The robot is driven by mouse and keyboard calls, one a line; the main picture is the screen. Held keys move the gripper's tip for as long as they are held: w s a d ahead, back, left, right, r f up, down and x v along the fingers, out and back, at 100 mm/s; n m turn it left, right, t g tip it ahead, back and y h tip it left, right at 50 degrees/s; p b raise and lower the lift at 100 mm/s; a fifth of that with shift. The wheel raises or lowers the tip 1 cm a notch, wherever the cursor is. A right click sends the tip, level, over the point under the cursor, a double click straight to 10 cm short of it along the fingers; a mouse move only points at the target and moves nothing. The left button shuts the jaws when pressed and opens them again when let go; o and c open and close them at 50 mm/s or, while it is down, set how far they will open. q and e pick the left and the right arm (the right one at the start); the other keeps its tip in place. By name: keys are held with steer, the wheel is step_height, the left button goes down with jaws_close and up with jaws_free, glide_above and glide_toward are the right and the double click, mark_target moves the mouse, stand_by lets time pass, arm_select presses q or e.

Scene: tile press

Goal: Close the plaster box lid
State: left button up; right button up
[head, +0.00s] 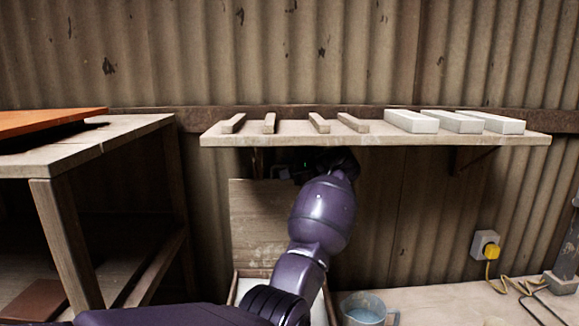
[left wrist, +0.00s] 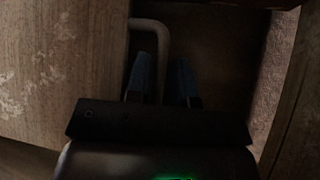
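The plaster box (head: 235,290) stands at the lower middle of the head view, with pale contents partly hidden by my left arm. Its wooden lid (head: 258,225) stands open and upright at the back, under the shelf. In the left wrist view the stained lid face (left wrist: 60,70) fills the left side, and a bent metal handle (left wrist: 150,25) stands out beside it. My left gripper (left wrist: 164,72) has its two blue fingers apart, with the handle's bar appearing between them. Contact is too dark to tell. In the head view the left gripper (head: 285,172) is dim, under the shelf. My right gripper is not in view.
A wall shelf (head: 375,133) holding wooden strips and pale blocks hangs just above my left wrist. A wooden table (head: 110,140) stands at the left. A bucket of water (head: 363,310) stands right of the box. A yellow plug (head: 490,250) and cable are at the right.

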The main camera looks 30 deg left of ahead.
arm_select(q)
steer(key=shift+a, duration=0.15)
steer(key=shift+c, duration=0.2)
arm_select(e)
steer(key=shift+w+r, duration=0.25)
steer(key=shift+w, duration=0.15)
